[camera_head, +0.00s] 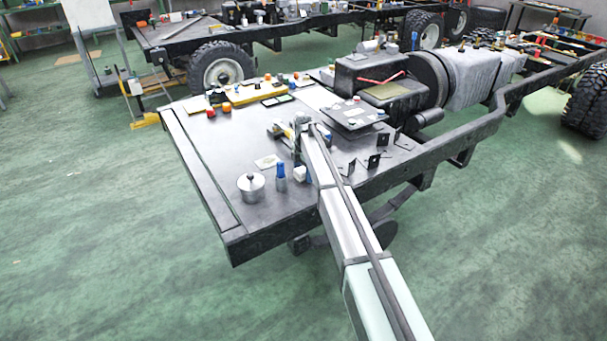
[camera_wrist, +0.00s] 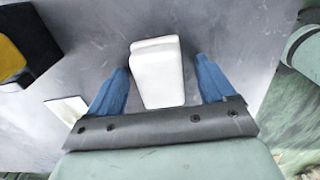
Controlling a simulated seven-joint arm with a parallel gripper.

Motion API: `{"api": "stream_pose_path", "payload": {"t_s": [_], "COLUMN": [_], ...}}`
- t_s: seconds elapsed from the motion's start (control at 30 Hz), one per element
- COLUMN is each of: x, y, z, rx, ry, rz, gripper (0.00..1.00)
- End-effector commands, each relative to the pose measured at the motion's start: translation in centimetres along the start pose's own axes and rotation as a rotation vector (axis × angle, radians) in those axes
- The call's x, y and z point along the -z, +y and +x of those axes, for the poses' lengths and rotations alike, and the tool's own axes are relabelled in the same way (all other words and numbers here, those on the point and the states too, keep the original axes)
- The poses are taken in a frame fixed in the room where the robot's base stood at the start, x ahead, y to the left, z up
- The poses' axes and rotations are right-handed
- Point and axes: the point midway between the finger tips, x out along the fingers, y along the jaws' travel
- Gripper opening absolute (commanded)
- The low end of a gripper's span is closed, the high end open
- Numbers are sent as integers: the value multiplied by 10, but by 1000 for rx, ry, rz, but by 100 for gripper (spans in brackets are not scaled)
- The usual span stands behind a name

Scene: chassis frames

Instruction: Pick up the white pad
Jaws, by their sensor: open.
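The white pad (camera_wrist: 158,75) is a small pale block with rounded edges and a raised band along its far end. In the wrist view it lies on the grey metal surface, between the two blue fingers of my gripper (camera_wrist: 162,70). The fingers are open, with a visible gap on each side of the pad. The pad's near end meets the dark gripper edge in the picture; I cannot tell whether they touch. In the head view a small white block (camera_head: 299,173), seemingly this pad, shows beside my arm, which hides much of that area.
A pale flat card (camera_wrist: 67,108) lies left of the pad. A yellow and black object (camera_wrist: 22,48) is at upper left. On the chassis deck stand a lidded metal pot (camera_head: 251,188), a blue-topped bottle (camera_head: 281,180) and several dark brackets (camera_head: 373,162).

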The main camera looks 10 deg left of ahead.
Motion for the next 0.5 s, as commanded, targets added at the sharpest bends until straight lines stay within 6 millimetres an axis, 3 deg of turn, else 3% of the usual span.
{"api": "stream_pose_path", "payload": {"t_s": [0.07,0.5], "x": [0,0], "y": [0,0], "z": [0,0], "rx": [0,0], "ry": [0,0], "rz": [0,0], "gripper": [80,38]}}
